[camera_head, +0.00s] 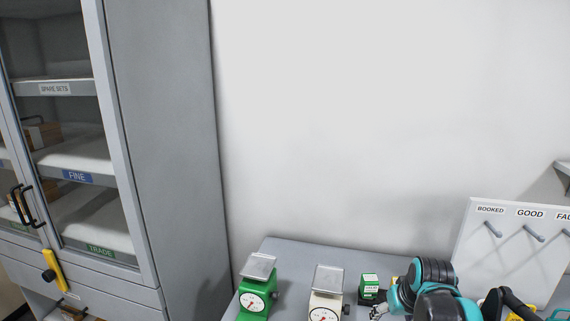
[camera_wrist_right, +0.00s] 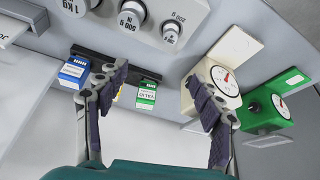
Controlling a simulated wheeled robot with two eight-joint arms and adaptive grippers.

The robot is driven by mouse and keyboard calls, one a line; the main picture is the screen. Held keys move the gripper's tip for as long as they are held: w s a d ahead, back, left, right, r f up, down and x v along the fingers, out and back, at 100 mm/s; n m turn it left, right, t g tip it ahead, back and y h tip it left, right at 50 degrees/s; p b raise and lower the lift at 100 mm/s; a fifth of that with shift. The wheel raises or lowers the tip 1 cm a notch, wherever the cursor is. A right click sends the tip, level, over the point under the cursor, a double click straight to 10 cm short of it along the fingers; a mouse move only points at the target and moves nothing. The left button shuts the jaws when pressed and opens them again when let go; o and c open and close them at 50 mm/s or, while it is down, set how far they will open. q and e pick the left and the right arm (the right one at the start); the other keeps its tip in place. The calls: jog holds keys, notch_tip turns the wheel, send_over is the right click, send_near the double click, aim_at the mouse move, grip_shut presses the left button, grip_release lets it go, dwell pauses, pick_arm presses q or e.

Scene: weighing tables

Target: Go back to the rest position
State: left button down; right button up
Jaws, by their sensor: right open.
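My right gripper (camera_wrist_right: 158,78) is open in the right wrist view, its two dark-padded fingers spread with nothing between their tips. In the head view my teal and black right arm comes in at the bottom right, over the table (camera_head: 290,248); the gripper there is small and partly hidden. A green dial scale (camera_head: 256,286) and a cream dial scale (camera_head: 325,294) stand to the left of it. Both scales also show at the right of the wrist view, the cream one (camera_wrist_right: 213,88) nearer the fingers than the green one (camera_wrist_right: 268,107). My left gripper is not in view.
A green-and-white label box (camera_head: 370,284) sits beside my right arm. The wrist view shows a blue label box (camera_wrist_right: 74,72) and several grey weights (camera_wrist_right: 131,14). A hook board (camera_head: 500,235) stands at the right, a grey glass-door cabinet (camera_head: 165,150) at the left.

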jog(key=s+a+f+t, duration=0.1)
jog(key=s+a, duration=0.3)
jog(key=s, duration=0.4)
jog(key=s+a+f+t, duration=0.1)
jog(key=s+a+f, duration=0.2)
jog(key=s, duration=0.5)
jog(key=shift+a+f, duration=0.2)
jog(key=shift+a, duration=0.65)
